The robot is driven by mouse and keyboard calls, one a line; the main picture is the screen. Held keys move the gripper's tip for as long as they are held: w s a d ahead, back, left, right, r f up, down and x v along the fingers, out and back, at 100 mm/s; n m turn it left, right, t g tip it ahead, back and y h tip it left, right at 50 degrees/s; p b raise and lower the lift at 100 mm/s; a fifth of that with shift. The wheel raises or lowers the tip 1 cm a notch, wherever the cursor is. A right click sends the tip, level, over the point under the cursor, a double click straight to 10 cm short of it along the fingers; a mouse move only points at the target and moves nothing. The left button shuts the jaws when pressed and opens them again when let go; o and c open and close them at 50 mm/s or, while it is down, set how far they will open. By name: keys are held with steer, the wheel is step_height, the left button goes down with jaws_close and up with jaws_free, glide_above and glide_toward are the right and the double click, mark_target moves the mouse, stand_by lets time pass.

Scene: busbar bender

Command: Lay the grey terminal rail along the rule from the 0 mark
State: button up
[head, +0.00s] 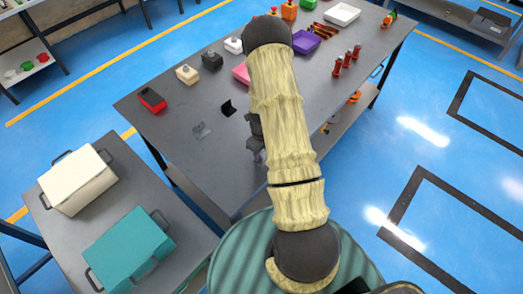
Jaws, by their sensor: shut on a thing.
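My gripper (256,148) shows as a small dark grey part at the left side of my arm, above the near part of the grey workbench (180,155). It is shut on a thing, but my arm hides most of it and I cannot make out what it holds. I cannot clearly pick out the grey terminal rail or the rule with its 0 mark. A black angled piece (228,107) lies farther back.
A red and black box (152,99), a beige block (187,74) and a dark block (211,60) stand along the bench's left side. A purple tray (306,42) and red-brown cylinders (347,60) are beyond my arm. A side table holds a cream case (77,180) and a teal case (131,250).

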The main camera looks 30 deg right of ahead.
steer(key=shift+f, duration=0.2)
steer(key=o, duration=1.1)
steer(key=shift+r, duration=0.1)
step_height(320, 180, up, 12)
steer(key=b, duration=0.3)
steer(key=shift+r, duration=0.1)
